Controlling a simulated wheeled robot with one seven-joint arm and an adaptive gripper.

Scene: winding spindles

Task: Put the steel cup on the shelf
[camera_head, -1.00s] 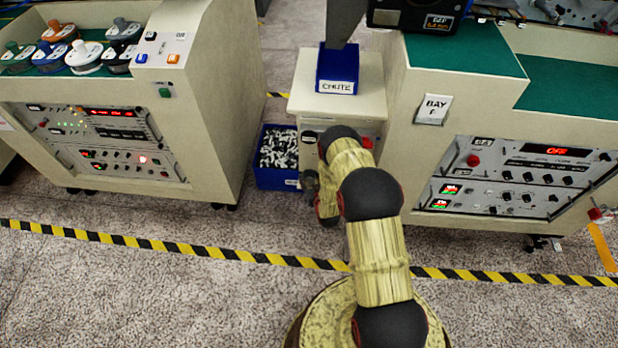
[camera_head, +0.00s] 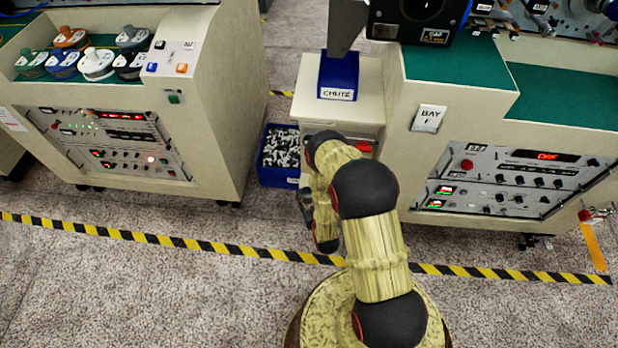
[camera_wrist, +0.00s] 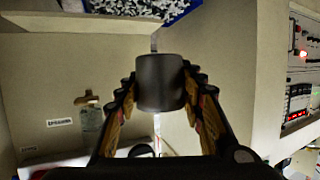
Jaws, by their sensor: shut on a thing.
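A dark grey cylinder, which appears to be the steel cup (camera_wrist: 161,82), is between the fingers of my gripper (camera_wrist: 160,92) in the wrist view. The fingers press on its left and right sides, and it is held clear in front of a beige cabinet. Its opening and inside cannot be made out. In the head view my arm's links hide most of the gripper, and the cup cannot be made out clearly there. I cannot pick out the shelf with certainty in either view.
A blue bin of small parts (camera_head: 279,177) stands on the floor left of the chute cabinet (camera_head: 377,98). A console (camera_head: 205,120) stands at left, and the Bay F console (camera_head: 455,110) at right. Striped tape (camera_head: 215,246) crosses the open floor.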

